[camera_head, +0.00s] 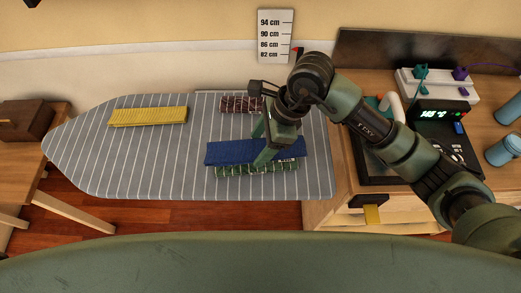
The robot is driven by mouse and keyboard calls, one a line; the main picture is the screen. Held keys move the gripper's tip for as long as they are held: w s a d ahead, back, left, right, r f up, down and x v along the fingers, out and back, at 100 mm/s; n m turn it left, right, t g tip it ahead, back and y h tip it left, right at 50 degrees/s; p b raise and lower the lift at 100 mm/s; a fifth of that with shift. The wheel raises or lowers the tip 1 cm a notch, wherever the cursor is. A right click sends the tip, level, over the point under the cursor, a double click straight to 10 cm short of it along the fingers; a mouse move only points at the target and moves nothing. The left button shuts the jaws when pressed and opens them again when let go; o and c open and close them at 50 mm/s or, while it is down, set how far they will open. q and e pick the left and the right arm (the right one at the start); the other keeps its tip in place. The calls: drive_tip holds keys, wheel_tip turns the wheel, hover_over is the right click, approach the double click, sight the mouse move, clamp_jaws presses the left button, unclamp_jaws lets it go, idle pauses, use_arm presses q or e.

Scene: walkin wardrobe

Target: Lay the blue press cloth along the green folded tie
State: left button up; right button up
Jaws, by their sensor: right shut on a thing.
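The blue press cloth (230,152) is a flat strip held by my right gripper (265,153) over the ironing board. My right gripper is shut on the cloth near its right half. The green folded tie (256,170) lies on the board just in front of the cloth, roughly parallel to it. The cloth covers the tie's far edge in this view; I cannot tell whether the two touch. My left gripper is not in view.
The striped ironing board (110,165) also bears a yellow folded strip (148,116) at far left and a dark red patterned strip (236,104) behind my right gripper. A wooden cabinet with a lit display (434,115) stands right. The board's left half is mostly clear.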

drive_tip(key=shift+f, duration=0.65)
wheel_tip(320, 180, down, 4)
drive_tip(key=shift+f+p, duration=0.1)
drive_tip(key=shift+p, duration=0.45)
drive_tip(key=shift+f, duration=0.2)
drive_tip(key=o, duration=1.3)
drive_tip(key=shift+o, duration=0.2)
drive_tip(key=shift+r, duration=0.1)
